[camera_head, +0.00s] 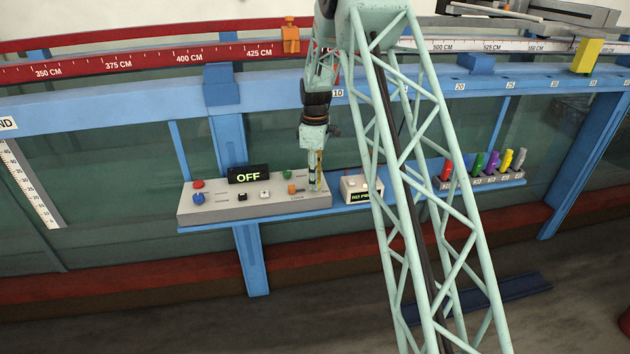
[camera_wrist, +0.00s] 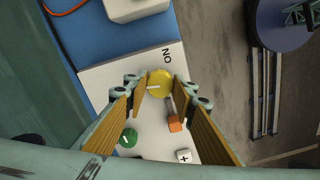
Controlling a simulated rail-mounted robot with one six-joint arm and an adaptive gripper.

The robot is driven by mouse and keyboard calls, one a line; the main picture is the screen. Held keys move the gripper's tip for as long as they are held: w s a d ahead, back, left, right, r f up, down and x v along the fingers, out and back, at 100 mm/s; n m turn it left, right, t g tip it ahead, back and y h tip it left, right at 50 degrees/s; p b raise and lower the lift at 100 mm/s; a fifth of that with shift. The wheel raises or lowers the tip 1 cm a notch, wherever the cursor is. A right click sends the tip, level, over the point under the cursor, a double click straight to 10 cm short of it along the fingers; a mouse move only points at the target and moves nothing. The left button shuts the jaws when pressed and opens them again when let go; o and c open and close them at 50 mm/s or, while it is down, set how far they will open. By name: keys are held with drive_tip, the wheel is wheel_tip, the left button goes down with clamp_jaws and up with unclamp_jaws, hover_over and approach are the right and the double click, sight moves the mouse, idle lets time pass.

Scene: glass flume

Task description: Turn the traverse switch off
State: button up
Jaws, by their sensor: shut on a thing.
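The control panel (camera_head: 225,211) is a grey box on a blue shelf, with coloured knobs and buttons. In the wrist view, a round yellow knob (camera_wrist: 160,83) with a white pointer line sits near the panel's end (camera_wrist: 95,80), beside lettering that reads ON upside down. My gripper (camera_wrist: 157,88) is shut on the yellow knob, a fingertip on either side. Its pointer line points left in that view. In the head view, my gripper (camera_head: 315,184) reaches down onto the panel's right end and mostly hides the knob. I cannot read a traverse label.
A black display (camera_head: 248,174) on the panel reads OFF. An orange block-shaped control (camera_wrist: 174,124) and a green knob (camera_wrist: 129,137) sit close to my fingers. A small white box (camera_head: 358,187) stands right of the panel. Coloured pegs (camera_head: 478,165) stand in a rack further right.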

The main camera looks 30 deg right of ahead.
drive_tip(key=shift+n, duration=0.8)
drive_tip(key=shift+o, duration=0.2)
drive_tip(key=shift+c, duration=0.2)
drive_tip(key=o, duration=0.9)
drive_tip(key=shift+r, duration=0.15)
drive_tip(key=shift+r, duration=5.85)
